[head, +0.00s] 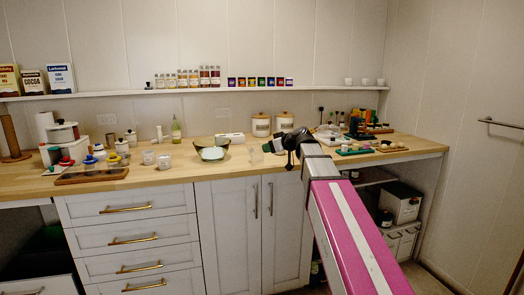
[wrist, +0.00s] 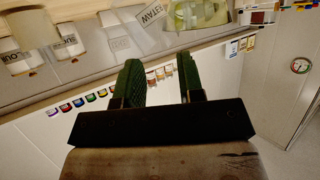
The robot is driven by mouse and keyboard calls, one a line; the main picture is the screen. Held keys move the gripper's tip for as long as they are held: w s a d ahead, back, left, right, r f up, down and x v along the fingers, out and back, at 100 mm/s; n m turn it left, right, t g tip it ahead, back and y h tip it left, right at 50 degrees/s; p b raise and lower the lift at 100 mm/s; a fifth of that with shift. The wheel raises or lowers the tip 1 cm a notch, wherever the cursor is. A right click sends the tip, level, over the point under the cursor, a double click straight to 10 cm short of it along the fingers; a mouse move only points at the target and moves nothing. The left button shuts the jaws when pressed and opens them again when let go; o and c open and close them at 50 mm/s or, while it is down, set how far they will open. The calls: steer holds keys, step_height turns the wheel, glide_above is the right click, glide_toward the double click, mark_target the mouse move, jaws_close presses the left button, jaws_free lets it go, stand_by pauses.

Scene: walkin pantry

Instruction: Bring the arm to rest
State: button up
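My arm (head: 345,225), pink with a white stripe, reaches from the lower right up to the front of the wooden counter. In the wrist view my gripper (wrist: 160,70) shows two green ridged fingers set apart. Nothing is held between them; only background shows through the gap. I cannot tell how far the fingertips are from the counter top.
The wooden counter (head: 190,174) carries a wooden tray (head: 92,176), a dark bowl (head: 211,153), two white canisters (head: 261,126) and a green board (head: 354,151). A wall shelf (head: 190,92) holds jars and boxes. White drawers (head: 130,222) are below.

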steer(key=s+d+f+m+g+h, duration=0.3)
steer(key=s+d+f, duration=0.2)
steer(key=s+f, duration=0.4)
steer(key=s+d+f+m+g+h, duration=0.3)
steer(key=s+f, duration=0.6)
steer(key=f, duration=1)
steer(key=s+d+f+m+g+h, duration=0.2)
steer(key=s+d+f+m+h, duration=0.2)
steer(key=f, duration=1)
steer(key=s+d, duration=0.3)
steer(key=s, duration=0.2)
steer(key=shift+f+g, duration=0.25)
steer(key=shift+g, duration=0.15)
steer(key=shift+s, duration=0.1)
